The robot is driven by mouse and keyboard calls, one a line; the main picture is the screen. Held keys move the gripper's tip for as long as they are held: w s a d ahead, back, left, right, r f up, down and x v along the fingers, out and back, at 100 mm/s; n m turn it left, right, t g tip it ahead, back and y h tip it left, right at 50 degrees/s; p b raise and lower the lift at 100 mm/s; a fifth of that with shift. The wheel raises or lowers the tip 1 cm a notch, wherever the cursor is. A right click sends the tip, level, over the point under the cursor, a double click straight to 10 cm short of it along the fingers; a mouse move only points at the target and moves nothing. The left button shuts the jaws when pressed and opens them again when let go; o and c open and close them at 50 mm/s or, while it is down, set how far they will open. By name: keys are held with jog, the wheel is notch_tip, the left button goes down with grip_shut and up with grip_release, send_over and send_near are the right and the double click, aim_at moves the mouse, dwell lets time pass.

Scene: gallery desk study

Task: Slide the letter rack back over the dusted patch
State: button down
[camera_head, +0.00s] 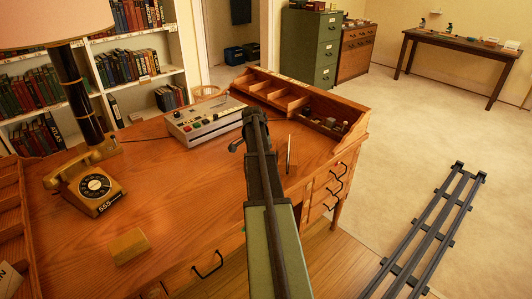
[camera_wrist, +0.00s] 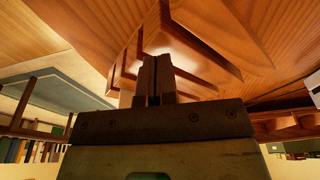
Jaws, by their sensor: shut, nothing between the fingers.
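In the wrist view, a reddish-brown wooden thing with stepped, nested tiers (camera_wrist: 208,75) fills the space just beyond my gripper (camera_wrist: 154,60). It may be the letter rack, but I cannot be sure. The two fingers are together with nothing held, and they overlap it in the picture; I cannot tell whether they touch it. In the head view, my arm reaches over the desk (camera_head: 185,200) and hides part of the top, and the fingertips do not show clearly. A thin upright piece (camera_head: 289,153) stands just right of the arm. I cannot make out the dusted patch.
A grey machine with buttons (camera_head: 203,120) stands left of my arm. A yellow telephone (camera_head: 92,188), a lamp (camera_head: 78,95) and a tan block (camera_head: 128,246) are farther left. A raised wooden compartment unit (camera_head: 290,98) lines the back right edge. The front-left desktop is mostly clear.

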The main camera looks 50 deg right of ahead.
aim_at(280, 152)
jog(key=d, duration=0.3)
jog(key=s+d, duration=0.1)
jog(key=d, duration=0.6)
jog(key=shift+s+d, duration=0.15)
jog(key=shift+s, duration=0.25)
jog(key=shift+a+f+b, duration=0.2)
jog(key=shift+f+b, duration=0.55)
jog(key=shift+b, duration=0.05)
jog(key=shift+s+a+r, duration=0.1)
jog(key=shift+s+a, duration=0.1)
jog(key=shift+a, duration=0.1)
